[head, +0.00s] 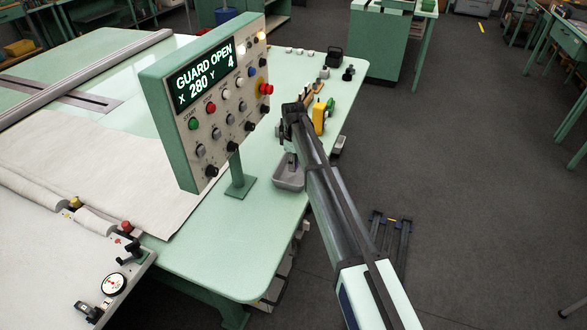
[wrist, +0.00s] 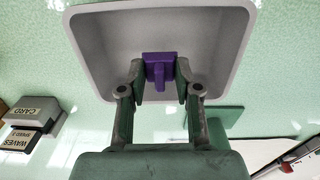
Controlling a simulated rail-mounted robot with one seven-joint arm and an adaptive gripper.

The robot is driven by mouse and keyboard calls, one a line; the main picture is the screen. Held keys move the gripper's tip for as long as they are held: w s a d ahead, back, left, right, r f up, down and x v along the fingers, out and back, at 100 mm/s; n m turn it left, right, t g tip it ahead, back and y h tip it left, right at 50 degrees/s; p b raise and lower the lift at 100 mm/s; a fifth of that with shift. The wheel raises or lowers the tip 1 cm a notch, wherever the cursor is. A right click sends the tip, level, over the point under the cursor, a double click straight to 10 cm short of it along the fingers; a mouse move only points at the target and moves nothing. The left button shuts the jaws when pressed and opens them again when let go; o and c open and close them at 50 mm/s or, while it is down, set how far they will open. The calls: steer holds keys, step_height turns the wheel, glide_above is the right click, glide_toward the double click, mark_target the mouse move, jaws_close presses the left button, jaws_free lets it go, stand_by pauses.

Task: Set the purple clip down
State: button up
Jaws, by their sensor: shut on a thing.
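A purple clip (wrist: 160,68) shows in the wrist view, between the fingers of my gripper (wrist: 160,82). My gripper is shut on it. Behind the clip in that view is a grey tray (wrist: 87,42), and the clip appears within its outline. I cannot tell whether the clip touches the tray floor. In the head view the grey tray (head: 289,184) sits on the green table, right of the control panel's foot. My gripper (head: 290,160) reaches down over it there, and the clip cannot be made out.
A control panel (head: 213,100) reading "GUARD OPEN" stands on the green table (head: 215,245) left of my arm. A yellow tool (head: 319,117) stands beyond my wrist. The table front is clear.

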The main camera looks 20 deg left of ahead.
steer(key=shift+f+p, duration=0.55)
steer(key=shift+f, duration=1.45)
steer(key=shift+f, duration=0.1)
steer(key=o, duration=1.1)
steer(key=shift+c, duration=0.2)
step_height(320, 180, up, 12)
steer(key=b, duration=0.4)
